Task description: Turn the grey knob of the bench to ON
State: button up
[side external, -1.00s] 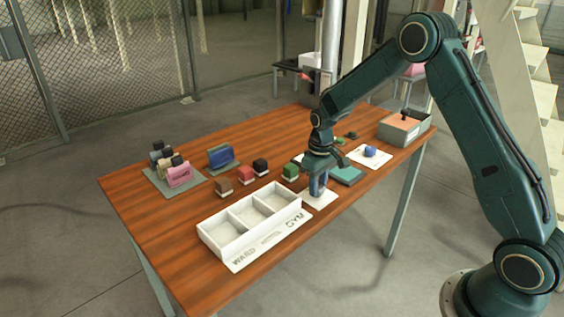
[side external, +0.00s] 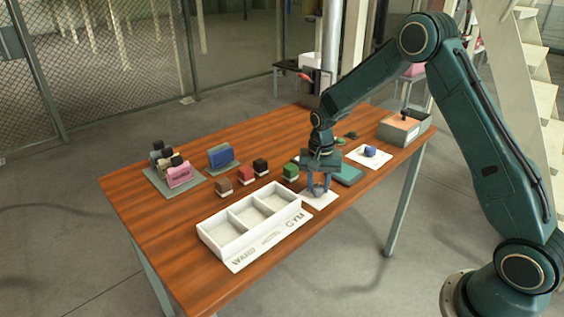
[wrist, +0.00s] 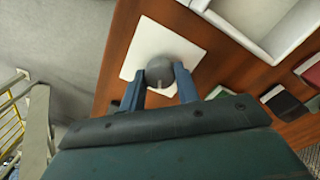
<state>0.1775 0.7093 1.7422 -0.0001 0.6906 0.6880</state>
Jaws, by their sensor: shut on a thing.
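The grey knob (wrist: 160,72) is round, with a pale line on its top, and sits on a white square plate (wrist: 142,42) on the table. My gripper (wrist: 160,82) is over the plate with its two blue fingers on either side of the knob, shut on it. In the side view, my gripper (side external: 319,189) points down at the plate (side external: 325,202) near the table's front edge, and the knob (side external: 318,190) shows small between the fingers. Any ON marking on the plate is too small or hidden to read.
A white three-part tray (side external: 222,233) marked WARD and GYM stands left of my gripper. Several small coloured blocks (side external: 246,176) stand behind it. A grey box (side external: 399,133) stands at the far right.

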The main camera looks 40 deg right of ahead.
aim_at(318, 186)
jog(key=m, duration=0.5)
dwell(0.6)
jog(key=o, duration=1)
jog(key=shift+c, duration=0.2)
jog(key=shift+r, duration=0.15)
notch_tip(318, 186, up, 14)
jog(key=shift+f, duration=0.2)
jog(key=shift+r, duration=0.1)
